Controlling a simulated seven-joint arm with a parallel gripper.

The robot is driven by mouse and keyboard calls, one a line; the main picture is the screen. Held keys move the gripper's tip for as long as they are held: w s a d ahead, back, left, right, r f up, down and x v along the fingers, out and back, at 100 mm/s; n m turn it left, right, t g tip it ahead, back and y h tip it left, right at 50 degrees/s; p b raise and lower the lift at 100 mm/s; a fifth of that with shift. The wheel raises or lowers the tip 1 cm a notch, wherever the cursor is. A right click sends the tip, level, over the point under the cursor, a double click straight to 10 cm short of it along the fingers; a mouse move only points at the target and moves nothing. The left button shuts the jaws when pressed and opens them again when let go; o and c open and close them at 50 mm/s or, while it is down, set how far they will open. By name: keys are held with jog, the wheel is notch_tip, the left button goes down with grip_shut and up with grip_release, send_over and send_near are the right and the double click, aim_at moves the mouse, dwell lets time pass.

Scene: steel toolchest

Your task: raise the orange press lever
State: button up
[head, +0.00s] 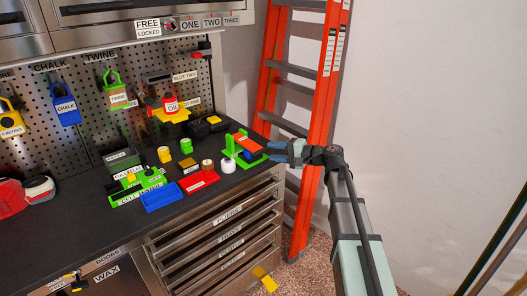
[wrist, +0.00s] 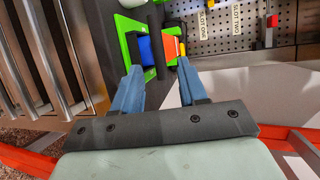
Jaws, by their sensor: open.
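The orange press lever (head: 248,143) lies on a green press (head: 231,147) at the right end of the dark bench top. In the wrist view the orange lever (wrist: 171,48) shows beyond my fingertips, beside a black bar (wrist: 158,45) and a blue part (wrist: 146,48) within the green frame (wrist: 127,42). My gripper (head: 270,151) comes in from the right, just beside the press. In the wrist view its two blue fingers (wrist: 160,68) are apart with nothing clearly held between them. Whether a fingertip touches the press cannot be told.
A white roll (head: 228,165), a red tray (head: 199,182) and a blue tray (head: 163,197) are left of the press. A pegboard (head: 140,75) stands behind. An orange ladder (head: 324,90) leans behind my arm. Drawers (head: 225,222) lie below the bench edge.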

aim_at(265, 151)
jog(key=shift+x, duration=2.55)
jog(key=shift+c, duration=0.4)
grip_shut()
jog(key=shift+d+f, duration=0.1)
